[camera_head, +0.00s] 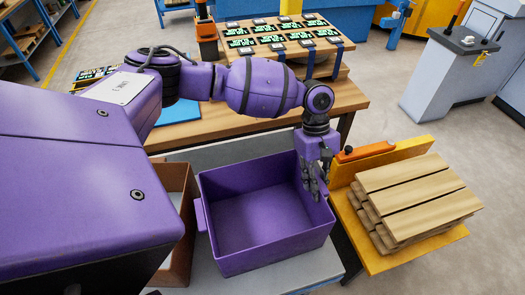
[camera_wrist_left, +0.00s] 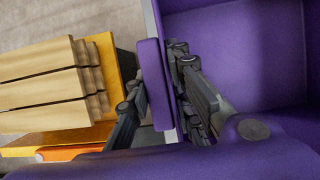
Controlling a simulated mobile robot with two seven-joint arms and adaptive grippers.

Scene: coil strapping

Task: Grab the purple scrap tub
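The purple scrap tub (camera_head: 262,215) is an open, empty box on a grey surface. One of its grips (camera_head: 200,214) shows on its left side. My left gripper (camera_head: 316,182) points down at the tub's right wall. In the left wrist view, its fingers (camera_wrist_left: 158,95) stand apart, one outside and one inside the tub (camera_wrist_left: 235,50), with the purple side grip (camera_wrist_left: 152,80) between them. I see no clear closing on it; exact contact is hard to tell. My right gripper is not in view.
Stacked wooden slats (camera_head: 415,200) lie on a yellow stand (camera_head: 375,262) close right of the tub, with an orange-handled tool (camera_head: 365,151) beside them. A brown bin (camera_head: 178,240) is left. A wooden bench (camera_head: 200,130) with a board of labelled parts (camera_head: 275,38) stands behind.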

